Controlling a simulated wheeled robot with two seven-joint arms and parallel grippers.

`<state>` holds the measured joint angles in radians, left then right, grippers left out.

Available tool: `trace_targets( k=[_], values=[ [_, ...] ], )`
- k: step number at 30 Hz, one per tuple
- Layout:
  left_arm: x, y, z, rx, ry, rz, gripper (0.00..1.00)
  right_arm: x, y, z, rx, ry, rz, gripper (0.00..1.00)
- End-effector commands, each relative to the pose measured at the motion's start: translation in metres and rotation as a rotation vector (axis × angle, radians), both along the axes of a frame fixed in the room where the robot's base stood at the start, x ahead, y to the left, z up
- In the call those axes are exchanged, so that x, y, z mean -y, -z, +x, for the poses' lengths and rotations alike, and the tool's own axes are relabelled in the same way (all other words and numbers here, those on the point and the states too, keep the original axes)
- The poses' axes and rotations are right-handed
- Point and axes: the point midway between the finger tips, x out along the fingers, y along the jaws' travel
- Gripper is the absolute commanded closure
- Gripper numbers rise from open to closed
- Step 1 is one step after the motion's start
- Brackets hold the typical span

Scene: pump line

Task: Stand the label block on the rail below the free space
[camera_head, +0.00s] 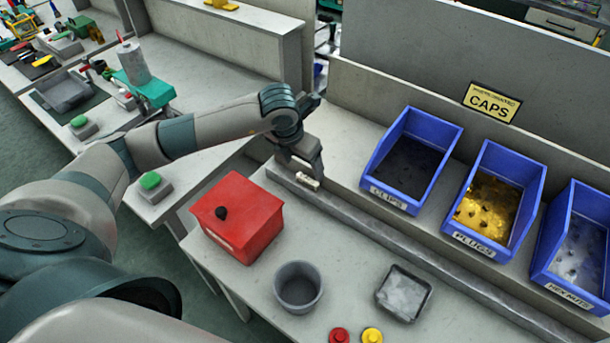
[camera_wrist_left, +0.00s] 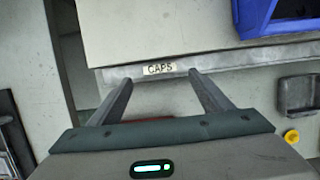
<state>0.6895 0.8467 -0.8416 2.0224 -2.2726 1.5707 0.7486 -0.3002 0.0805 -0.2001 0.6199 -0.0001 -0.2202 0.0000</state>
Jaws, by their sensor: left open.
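The label block (camera_head: 307,181), a small pale block reading CAPS, is on the grey rail (camera_head: 385,232) at its left end, below the bare shelf (camera_head: 345,150) left of the CLIPS bin. My left gripper (camera_head: 306,172) is at the block from above. In the left wrist view the left gripper's fingers (camera_wrist_left: 160,80) are spread, one to each side of the block, with gaps between. My right gripper is not in view.
Blue bins labelled CLIPS (camera_head: 408,157), PLUGS (camera_head: 495,200) and HEX NUTS (camera_head: 575,248) stand along the shelf. A yellow CAPS sign (camera_head: 491,102) is behind them. A red box (camera_head: 240,217), grey cup (camera_head: 298,287) and small tray (camera_head: 403,292) stand on the bench before the rail.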

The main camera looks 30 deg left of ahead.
Motion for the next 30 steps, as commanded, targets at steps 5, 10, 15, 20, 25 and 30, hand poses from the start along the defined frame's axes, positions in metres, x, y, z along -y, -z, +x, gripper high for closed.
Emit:
trace_targets(
  k=[5, 10, 15, 20, 25, 30],
  values=[
    [-0.001, -0.026, -0.008, 0.004, 0.002, 0.001, 0.28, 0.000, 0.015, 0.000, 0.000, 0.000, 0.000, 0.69],
    [-0.002, -0.043, -0.013, 0.002, -0.001, -0.001, 0.28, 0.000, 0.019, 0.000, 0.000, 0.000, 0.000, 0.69],
    [-0.002, -0.049, -0.015, 0.000, 0.000, 0.001, 0.28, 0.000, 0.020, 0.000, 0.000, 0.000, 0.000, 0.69],
    [-0.002, -0.049, -0.015, 0.000, 0.000, 0.001, 0.28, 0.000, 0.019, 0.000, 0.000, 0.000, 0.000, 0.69],
    [-0.002, -0.049, -0.015, 0.000, 0.000, 0.001, 0.28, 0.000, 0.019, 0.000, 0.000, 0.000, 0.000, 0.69],
    [0.000, -0.048, -0.015, -0.001, 0.003, -0.005, 0.28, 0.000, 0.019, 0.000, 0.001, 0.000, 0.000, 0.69]
  ],
)
